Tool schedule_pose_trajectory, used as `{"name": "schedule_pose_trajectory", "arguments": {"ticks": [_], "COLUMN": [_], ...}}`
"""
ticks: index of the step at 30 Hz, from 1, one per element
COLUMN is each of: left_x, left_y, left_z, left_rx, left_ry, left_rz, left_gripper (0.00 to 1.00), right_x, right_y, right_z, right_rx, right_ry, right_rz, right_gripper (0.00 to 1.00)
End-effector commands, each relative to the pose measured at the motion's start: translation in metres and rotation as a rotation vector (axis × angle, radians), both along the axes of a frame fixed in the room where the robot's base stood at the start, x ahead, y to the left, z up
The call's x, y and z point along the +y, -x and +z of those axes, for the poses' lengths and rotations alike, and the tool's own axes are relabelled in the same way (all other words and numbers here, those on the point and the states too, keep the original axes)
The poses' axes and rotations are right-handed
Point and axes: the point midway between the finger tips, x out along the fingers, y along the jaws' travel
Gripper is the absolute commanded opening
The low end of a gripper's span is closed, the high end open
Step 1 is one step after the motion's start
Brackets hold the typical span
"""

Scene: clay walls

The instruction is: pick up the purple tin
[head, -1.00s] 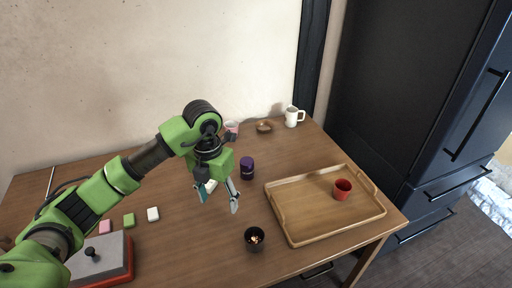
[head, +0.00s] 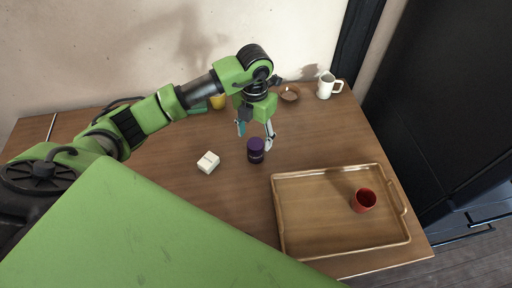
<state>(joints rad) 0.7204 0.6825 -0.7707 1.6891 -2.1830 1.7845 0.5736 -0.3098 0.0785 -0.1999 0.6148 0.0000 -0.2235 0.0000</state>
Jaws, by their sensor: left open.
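The purple tin (head: 256,151) stands upright on the wooden table, left of the tray. It is dark purple with a darker band around its side. My left gripper (head: 255,132) is open, its fingers pointing down just behind and above the tin in the head view. One fingertip shows to the left of the tin's top and the other to its right. I see nothing between the fingers, and I cannot tell whether the right fingertip touches the tin. My right gripper is not in view.
A white block (head: 208,162) lies left of the tin. A wooden tray (head: 310,215) with a red cup (head: 363,201) is at the right. A brown bowl (head: 289,93), white mug (head: 327,86) and yellow cup (head: 218,102) stand at the back. My green body part covers the front left.

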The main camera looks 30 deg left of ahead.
Motion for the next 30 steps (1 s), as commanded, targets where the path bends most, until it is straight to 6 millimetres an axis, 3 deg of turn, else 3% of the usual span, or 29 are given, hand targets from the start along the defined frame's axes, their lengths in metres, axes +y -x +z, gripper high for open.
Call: {"name": "schedule_pose_trajectory", "arguments": {"ticks": [3,10,18,26,27,30], "left_x": [0.000,-0.001,-0.001,0.000,0.000,0.000], "left_y": [0.000,0.001,0.000,-0.001,-0.001,-0.001], "left_z": [-0.016,-0.032,-0.070,-0.075,-0.075,-0.075], "left_rx": [0.001,0.003,0.001,-0.002,-0.002,-0.002], "left_ry": [0.001,0.001,0.001,0.000,0.000,0.000], "left_rz": [0.000,0.001,0.000,0.000,0.000,0.000], "left_gripper": [0.57,0.57,0.57,0.57,0.54,0.28], "right_x": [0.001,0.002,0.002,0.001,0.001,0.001], "right_y": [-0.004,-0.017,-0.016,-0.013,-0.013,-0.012], "right_z": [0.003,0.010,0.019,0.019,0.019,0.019], "right_rx": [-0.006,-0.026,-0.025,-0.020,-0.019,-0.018], "right_ry": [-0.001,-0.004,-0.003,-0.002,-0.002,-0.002], "right_rz": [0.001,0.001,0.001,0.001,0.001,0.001], "right_gripper": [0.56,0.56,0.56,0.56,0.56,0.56]}}
